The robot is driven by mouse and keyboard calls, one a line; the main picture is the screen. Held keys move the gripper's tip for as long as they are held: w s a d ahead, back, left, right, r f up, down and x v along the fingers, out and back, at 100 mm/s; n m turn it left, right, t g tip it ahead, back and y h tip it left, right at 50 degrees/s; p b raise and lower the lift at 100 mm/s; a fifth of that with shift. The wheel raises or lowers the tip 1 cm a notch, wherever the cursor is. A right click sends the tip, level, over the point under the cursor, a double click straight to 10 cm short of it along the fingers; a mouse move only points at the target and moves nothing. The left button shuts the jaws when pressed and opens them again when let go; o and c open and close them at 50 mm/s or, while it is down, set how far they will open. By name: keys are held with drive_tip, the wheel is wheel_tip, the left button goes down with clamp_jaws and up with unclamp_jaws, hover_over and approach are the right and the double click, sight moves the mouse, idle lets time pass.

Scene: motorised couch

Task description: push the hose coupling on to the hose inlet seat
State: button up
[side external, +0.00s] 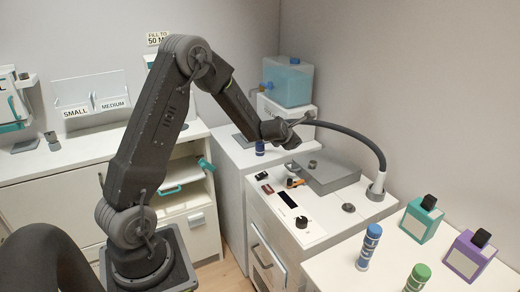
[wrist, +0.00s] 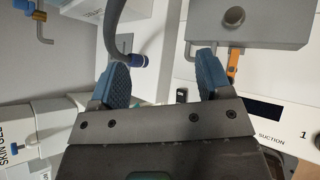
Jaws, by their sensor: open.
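The black hose (side external: 345,131) rises from a socket at the right of the white console and arches left to my gripper (side external: 292,138). In the wrist view its end, a dark coupling with a blue band (wrist: 136,60), shows beyond the left finger, inside the gap. My gripper (wrist: 163,68) is open, with blue fingers apart, and no grip on the coupling shows. A grey block (side external: 335,176) on the console carries a round fitting (side external: 312,164), seen as a round opening (wrist: 234,16) in the wrist view, likely the inlet seat. The coupling is apart from it, to its left.
An orange lever (wrist: 232,66) projects from the block's front. The console panel (side external: 290,208) has a knob and display. A clear blue tank (side external: 288,82) stands behind. Blue and green cylinders and two bottles (side external: 421,218) occupy the front right counter.

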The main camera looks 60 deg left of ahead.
sight(260, 149)
drive_tip(key=s+a+f+n+g+y, duration=0.1)
drive_tip(key=a+f+n, duration=0.3)
drive_tip(key=s+a+f+n+g+y, duration=0.1)
drive_tip(key=a+f+n+y, duration=0.1)
drive_tip(key=a+f+n, duration=0.2)
drive_tip(key=s+a+f+n+g+y, duration=0.1)
drive_tip(key=s+a+f+n, duration=0.1)
drive_tip(key=a+f+n, duration=0.1)
drive_tip(key=shift+a+f+n+y, duration=0.4)
drive_tip(key=shift+a+f, duration=0.05)
drive_tip(key=shift+a, duration=0.15)
drive_tip(key=x, duration=0.8)
drive_tip(key=shift+s+a+f, duration=0.1)
drive_tip(key=shift+a+f, duration=0.05)
drive_tip(key=shift+f, duration=0.05)
drive_tip(key=shift+f+x, duration=0.15)
drive_tip(key=shift+x, duration=1.25)
drive_tip(key=shift+f+x, duration=0.15)
drive_tip(key=shift+x, duration=1.3)
drive_tip(key=c, duration=1)
